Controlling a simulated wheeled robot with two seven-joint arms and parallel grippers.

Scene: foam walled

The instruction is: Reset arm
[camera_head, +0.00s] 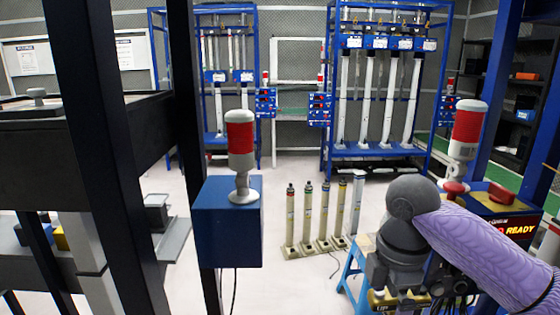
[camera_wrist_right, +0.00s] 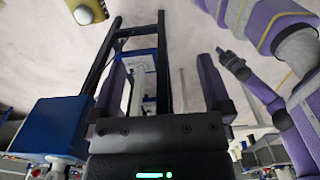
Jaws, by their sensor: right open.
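My right arm (camera_head: 485,240), in a purple sleeve with a grey wrist, reaches in from the right in the head view, with its hand pointing down near the bottom edge. In the right wrist view my right gripper (camera_wrist_right: 163,80) shows two purple fingers spread apart. I see nothing held between them; a dark frame with a blue part shows beyond the gap. A purple and grey arm part (camera_wrist_right: 285,50) fills the right side of that view. My left gripper does not show clearly in either view.
Several upright rods (camera_head: 325,215) stand on the floor. Another signal light (camera_head: 467,130) is near my right arm.

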